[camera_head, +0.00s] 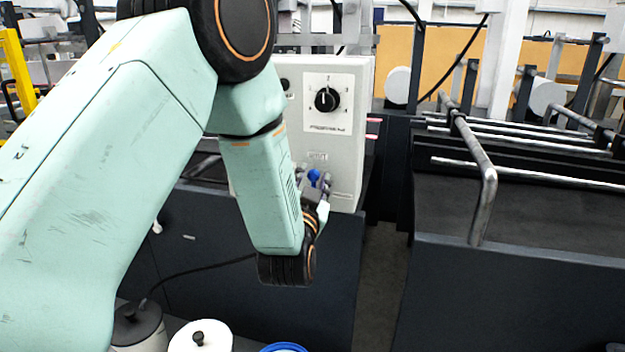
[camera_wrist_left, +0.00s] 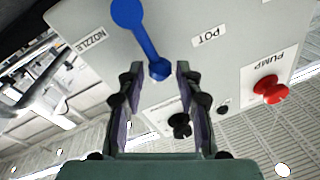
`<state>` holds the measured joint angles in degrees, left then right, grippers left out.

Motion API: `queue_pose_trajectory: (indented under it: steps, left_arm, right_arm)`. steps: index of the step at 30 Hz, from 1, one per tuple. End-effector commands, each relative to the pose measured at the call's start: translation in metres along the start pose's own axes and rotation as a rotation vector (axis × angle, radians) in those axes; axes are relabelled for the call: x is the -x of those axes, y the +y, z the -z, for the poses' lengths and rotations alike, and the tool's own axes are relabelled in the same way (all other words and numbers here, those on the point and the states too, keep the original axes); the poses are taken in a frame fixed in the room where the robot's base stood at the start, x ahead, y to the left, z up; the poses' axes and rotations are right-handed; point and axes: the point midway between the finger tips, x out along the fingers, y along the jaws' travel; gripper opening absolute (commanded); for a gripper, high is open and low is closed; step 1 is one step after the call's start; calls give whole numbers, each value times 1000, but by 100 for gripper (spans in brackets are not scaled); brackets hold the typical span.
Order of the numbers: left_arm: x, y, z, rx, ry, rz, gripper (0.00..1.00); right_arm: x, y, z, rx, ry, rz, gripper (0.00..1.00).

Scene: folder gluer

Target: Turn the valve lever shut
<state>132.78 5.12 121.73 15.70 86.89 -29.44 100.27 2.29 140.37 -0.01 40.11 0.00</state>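The blue valve lever (camera_wrist_left: 141,36) is on the face of a light grey panel. In the left wrist view its round hub is at the top, and its arm slants down and right to a rounded tip, between the NOZZLE and POT labels. Only a small blue part of the lever (camera_head: 314,176) shows in the head view. My left gripper (camera_wrist_left: 160,78) is open, with one finger on each side of the lever's tip and gaps visible on both sides. In the head view the left gripper (camera_head: 318,186) is at the panel's lower part. My right gripper is out of view.
The panel box (camera_head: 350,130) carries a black rotary dial (camera_head: 326,99). A red PUMP button (camera_wrist_left: 270,90) and a black knob (camera_wrist_left: 180,125) are near the gripper. Lidded containers (camera_head: 200,338) stand below the arm. Metal rails (camera_head: 480,170) and machinery fill the right.

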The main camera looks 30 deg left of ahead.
Motion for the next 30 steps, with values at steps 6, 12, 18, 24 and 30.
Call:
queue_pose_trajectory:
  steps: [6,12,18,24,30]
  left_arm:
    - [0,0,0,0,-1,-1,47]
    - [2,0,0,0,-1,-1,47]
    - [25,1,0,-3,-2,-4,47]
    - [68,2,0,-6,-1,-7,47]
    - [101,1,1,-6,1,-5,47]
  right_arm:
    - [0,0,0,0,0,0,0]
    - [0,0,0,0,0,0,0]
    - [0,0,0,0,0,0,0]
    - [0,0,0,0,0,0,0]
    - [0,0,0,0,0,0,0]
